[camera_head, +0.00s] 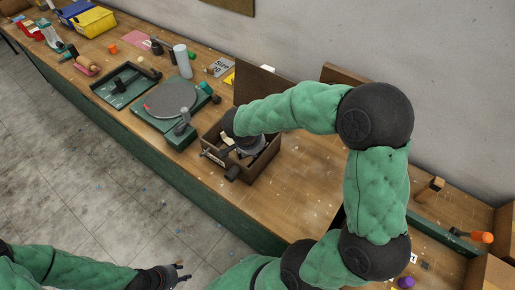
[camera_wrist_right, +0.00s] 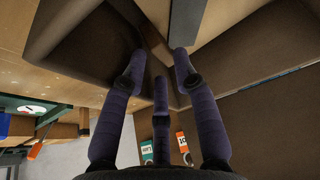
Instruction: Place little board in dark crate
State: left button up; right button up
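The dark crate (camera_head: 262,163) stands on the bench in the head view, its brown lid (camera_head: 262,86) raised behind it. My right gripper (camera_head: 222,160) reaches down into the crate; its fingers are partly hidden by the arm. In the right wrist view my right gripper (camera_wrist_right: 159,62) has its fingers spread, with nothing clearly held between them, close to brown crate walls (camera_wrist_right: 85,35). My left gripper (camera_head: 182,272) is empty and open over the floor, away from the bench.
A round grey turntable (camera_head: 170,99) on a green base and a grey cylinder (camera_head: 182,62) stand left of the crate. A green tray (camera_head: 125,86) lies further left. A hammer (camera_head: 430,188) and an orange-handled tool (camera_head: 481,237) lie at right. Bench right of the crate is mostly bare.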

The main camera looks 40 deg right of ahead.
jog(key=shift+r, duration=0.1)
jog(key=shift+r+p, duration=0.15)
jog(key=shift+p, duration=0.25)
jog(key=shift+r+p, duration=0.6)
jog(key=shift+p, duration=0.3)
jog(key=p+v, duration=0.1)
jog(key=v, duration=1)
jog(key=shift+r+p, duration=0.25)
jog(key=shift+p, duration=0.15)
jog(key=shift+a, duration=0.15)
